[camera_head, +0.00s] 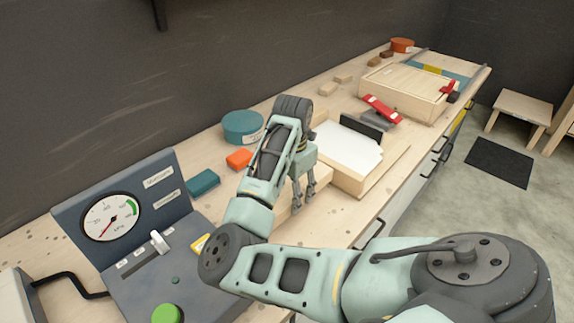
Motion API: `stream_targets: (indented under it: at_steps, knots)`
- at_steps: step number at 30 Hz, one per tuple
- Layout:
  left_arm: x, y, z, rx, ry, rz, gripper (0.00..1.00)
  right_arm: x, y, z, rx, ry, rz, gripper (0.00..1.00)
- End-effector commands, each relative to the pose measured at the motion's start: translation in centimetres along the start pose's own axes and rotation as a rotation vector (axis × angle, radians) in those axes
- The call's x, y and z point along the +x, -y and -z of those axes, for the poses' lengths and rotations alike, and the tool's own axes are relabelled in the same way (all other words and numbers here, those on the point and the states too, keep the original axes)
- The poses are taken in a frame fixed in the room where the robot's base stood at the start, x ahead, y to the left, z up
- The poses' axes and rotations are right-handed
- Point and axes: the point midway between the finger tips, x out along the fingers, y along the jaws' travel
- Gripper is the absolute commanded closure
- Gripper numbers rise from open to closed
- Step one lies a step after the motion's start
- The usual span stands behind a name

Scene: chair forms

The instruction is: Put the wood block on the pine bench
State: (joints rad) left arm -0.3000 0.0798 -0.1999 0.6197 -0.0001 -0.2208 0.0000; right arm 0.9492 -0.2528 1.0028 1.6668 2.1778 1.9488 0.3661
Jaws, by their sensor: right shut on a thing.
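My right gripper (303,200) points down over the light wooden workbench, which I take to be the pine bench (345,222). It is shut on a pale wooden piece, apparently the wood block (284,212), which shows beside and behind the fingers. The arm and fingers hide part of this piece. I cannot tell whether it touches the bench top or is held just above it. My left gripper is not in view.
A wooden box with white sheets (346,146) stands just right of the gripper. Left are a teal block (202,183), an orange block (239,159), a round teal tin (243,127) and a gauge panel (112,218). A large wooden case (408,90) stands farther back.

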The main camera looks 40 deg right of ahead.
Motion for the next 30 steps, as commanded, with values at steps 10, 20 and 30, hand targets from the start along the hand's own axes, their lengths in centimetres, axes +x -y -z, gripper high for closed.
stream_targets:
  at_steps: [10, 20, 30]
  knots:
    - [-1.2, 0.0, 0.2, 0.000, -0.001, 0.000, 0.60, 3.0, -1.1, 0.2, 0.001, 0.002, 0.003, 0.90]
    - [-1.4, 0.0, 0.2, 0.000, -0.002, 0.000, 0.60, 4.7, -1.2, 0.2, 0.002, 0.002, -0.003, 0.90]
    - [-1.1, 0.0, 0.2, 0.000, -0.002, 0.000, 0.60, 5.0, -1.2, 0.2, 0.001, 0.002, -0.001, 0.41]
